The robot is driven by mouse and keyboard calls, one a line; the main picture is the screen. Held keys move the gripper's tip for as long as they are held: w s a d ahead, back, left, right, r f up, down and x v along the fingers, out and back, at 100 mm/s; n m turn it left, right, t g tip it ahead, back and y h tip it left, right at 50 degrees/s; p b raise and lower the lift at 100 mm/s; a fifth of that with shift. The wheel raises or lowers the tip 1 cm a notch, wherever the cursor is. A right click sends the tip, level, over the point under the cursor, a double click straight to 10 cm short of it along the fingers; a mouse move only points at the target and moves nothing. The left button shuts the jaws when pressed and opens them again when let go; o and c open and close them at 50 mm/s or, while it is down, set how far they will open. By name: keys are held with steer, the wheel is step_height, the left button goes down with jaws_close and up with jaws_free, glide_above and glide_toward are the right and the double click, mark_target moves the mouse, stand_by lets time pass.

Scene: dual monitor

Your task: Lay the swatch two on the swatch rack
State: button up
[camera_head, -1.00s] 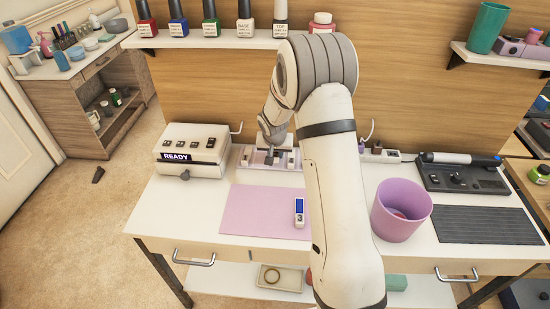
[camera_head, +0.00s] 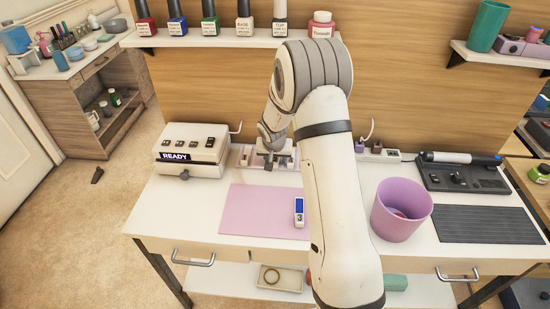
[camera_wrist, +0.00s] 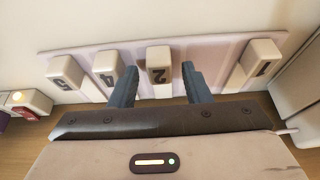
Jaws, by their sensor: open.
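Swatch two (camera_wrist: 158,68) is a pale block marked 2 at the middle top of the wrist view, standing in the pale pink swatch rack (camera_wrist: 208,50). My gripper (camera_wrist: 159,80) is open, with one dark finger on each side of swatch two. I see a gap on the left; whether the right finger touches it is unclear. Swatches marked 5 (camera_wrist: 65,72), 4 (camera_wrist: 107,68) and 1 (camera_wrist: 256,62) also stand in the rack. The rack shows at the back of the desk in the head view (camera_head: 246,159), partly hidden by my gripper (camera_head: 272,161).
A swatch marked 3 (camera_head: 299,211) lies on the pink mat (camera_head: 258,212). A white box reading READY (camera_head: 190,152) stands left of the rack. A purple cup (camera_head: 401,212) and a black device (camera_head: 462,177) are to the right. Bottles line the shelf above (camera_head: 225,41).

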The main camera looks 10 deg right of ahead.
steer(key=shift+r, duration=0.1)
steer(key=shift+r, duration=0.25)
steer(key=v, duration=1.1)
steer(key=s+r+n, duration=0.1)
steer(key=s+r, duration=0.8)
steer(key=s, duration=0.5)
steer(key=s+r+n+g+y, duration=0.1)
steer(key=s+r+n, duration=0.1)
steer(key=s, duration=1.6)
steer(key=shift+a+n+g, duration=0.3)
steer(key=shift+a+g, duration=0.1)
steer(key=shift+a, duration=0.1)
steer(key=shift+w+p+v, duration=0.25)
steer(key=shift+p+v, duration=0.95)
steer(key=shift+p, duration=0.1)
steer(key=shift+d, duration=0.1)
